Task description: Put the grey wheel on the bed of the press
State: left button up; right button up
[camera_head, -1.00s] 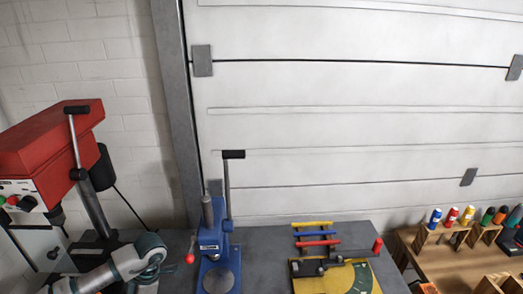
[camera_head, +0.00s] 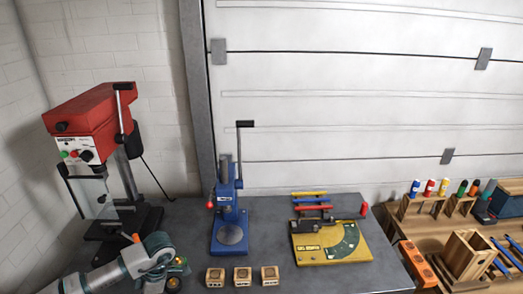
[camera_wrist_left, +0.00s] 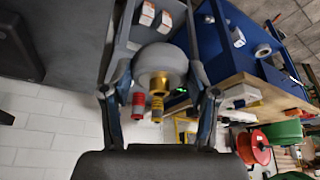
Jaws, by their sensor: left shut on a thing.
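The blue press (camera_head: 229,205) stands on the grey bench, with its lever up. Its round grey bed (camera_head: 230,235) is bare. My left gripper (camera_head: 174,270) is low in the head view, left of the press and apart from it. In the left wrist view, my left gripper (camera_wrist_left: 160,92) is shut on a rounded grey thing with a brass-coloured centre, which looks like the grey wheel (camera_wrist_left: 160,60). In the head view the held thing is small and mostly hidden by the gripper. My right gripper is in neither view.
A red drill press (camera_head: 90,115) stands at the left. Several small wooden blocks (camera_head: 242,276) lie in front of the press. A yellow plate tool (camera_head: 315,247) lies to its right, with coloured bars behind. A wooden bench (camera_head: 440,230) with holders is at the far right.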

pick_arm(q)
jog(key=w+d+f+m+t+h, duration=0.2)
jog(key=d+m, duration=0.6)
jog(key=m, duration=0.4)
jog(key=w+d+f+m+t+h, duration=0.1)
jog(key=d+f+m+t, duration=0.3)
jog(key=d+m, duration=0.4)
jog(key=w+m, duration=0.1)
jog(key=m, duration=0.3)
jog(key=shift+t+h, duration=0.3)
jog(key=shift+h, duration=0.1)
jog(key=shift+w+a+r, duration=0.1)
jog(key=shift+w, duration=0.1)
